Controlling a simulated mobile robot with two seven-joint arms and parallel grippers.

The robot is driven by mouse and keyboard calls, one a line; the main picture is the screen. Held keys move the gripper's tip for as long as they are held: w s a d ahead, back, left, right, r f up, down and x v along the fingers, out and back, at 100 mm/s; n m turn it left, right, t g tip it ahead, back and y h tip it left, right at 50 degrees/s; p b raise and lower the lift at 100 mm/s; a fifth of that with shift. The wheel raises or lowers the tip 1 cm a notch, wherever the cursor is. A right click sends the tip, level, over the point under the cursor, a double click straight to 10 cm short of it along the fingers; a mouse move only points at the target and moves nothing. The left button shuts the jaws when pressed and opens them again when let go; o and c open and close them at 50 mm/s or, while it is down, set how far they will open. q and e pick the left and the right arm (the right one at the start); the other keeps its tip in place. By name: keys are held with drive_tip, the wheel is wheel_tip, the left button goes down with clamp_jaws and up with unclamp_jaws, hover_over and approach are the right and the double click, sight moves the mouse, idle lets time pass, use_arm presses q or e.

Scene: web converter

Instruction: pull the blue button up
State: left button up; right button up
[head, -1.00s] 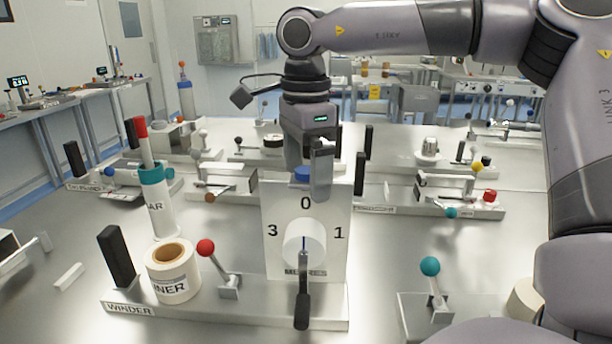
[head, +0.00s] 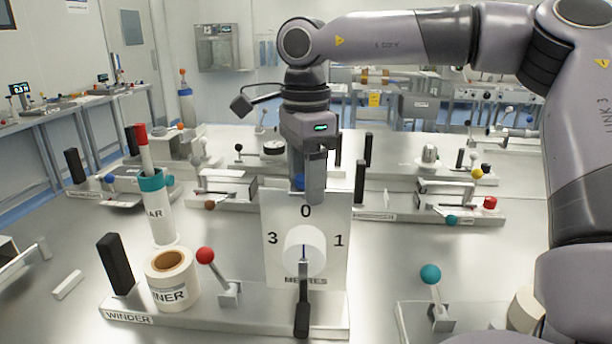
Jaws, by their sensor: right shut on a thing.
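The blue button (head: 299,183) shows only as a small patch at the top edge of the white dial panel (head: 276,262) marked 0, 1 and 3. My right gripper (head: 307,184) comes down from above and is shut on the button; its near finger hides most of it. The finger's tip reaches just below the panel's top edge. My left gripper is not in view.
The winder base (head: 240,312) also carries a black upright handle (head: 115,264), a liner roll (head: 173,284), a red-knobbed lever (head: 206,256) and a black-handled dial lever (head: 302,318). A teal-knobbed lever (head: 430,274) stands at right. Other stations fill the table behind.

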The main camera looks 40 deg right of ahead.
drive_tip(key=shift+r+p, duration=1)
drive_tip(key=shift+r, duration=0.2)
drive_tip(key=shift+c, duration=0.6)
drive_tip(key=o, duration=1.4)
drive_tip(key=shift+r+p, duration=0.35)
drive_tip(key=shift+r, duration=2.6)
